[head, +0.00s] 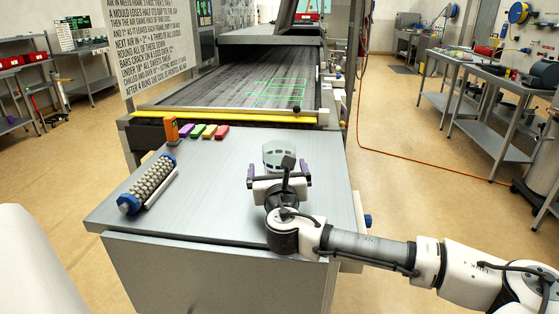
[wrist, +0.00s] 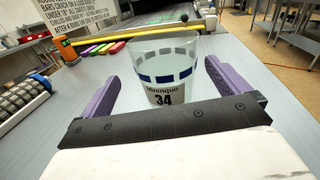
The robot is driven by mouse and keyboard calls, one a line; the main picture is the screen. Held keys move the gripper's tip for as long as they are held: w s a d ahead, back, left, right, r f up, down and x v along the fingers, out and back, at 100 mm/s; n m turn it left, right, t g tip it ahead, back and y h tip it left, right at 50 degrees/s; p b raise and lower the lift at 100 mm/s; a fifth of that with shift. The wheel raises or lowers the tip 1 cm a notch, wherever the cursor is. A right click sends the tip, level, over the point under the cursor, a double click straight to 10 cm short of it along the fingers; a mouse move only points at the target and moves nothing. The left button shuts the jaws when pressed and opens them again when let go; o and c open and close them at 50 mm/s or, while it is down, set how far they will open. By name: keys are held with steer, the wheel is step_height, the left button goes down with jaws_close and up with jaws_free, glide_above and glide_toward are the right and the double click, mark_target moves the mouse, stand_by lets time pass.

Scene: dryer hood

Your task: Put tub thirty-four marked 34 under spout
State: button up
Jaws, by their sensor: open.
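The clear tub marked 34 (wrist: 164,72) stands upright on the grey table, with a blue band of squares around it and the number facing my gripper. It also shows in the head view (head: 280,154), partly hidden behind my gripper. My gripper (head: 279,175) is open, with its purple fingers (wrist: 160,88) to the left and right of the tub and a visible gap on each side. No spout can be made out clearly in either view.
A spiked roller (head: 150,183) lies at the table's left. An orange device (head: 171,131) and several coloured blocks (head: 209,131) line the back edge. Behind a yellow bar (head: 230,116) runs a dark conveyor (head: 230,75) with green projected outlines. The table's middle is clear.

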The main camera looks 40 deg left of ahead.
steer(key=p+x, duration=0.1)
steer(key=x, duration=0.3)
steer(key=shift+w+r+p, duration=0.1)
steer(key=shift+w+p, duration=0.3)
steer(key=shift+w, duration=0.15)
steer(key=shift+w+a, duration=0.35)
steer(key=shift+w, duration=0.05)
steer(key=c, duration=1.1)
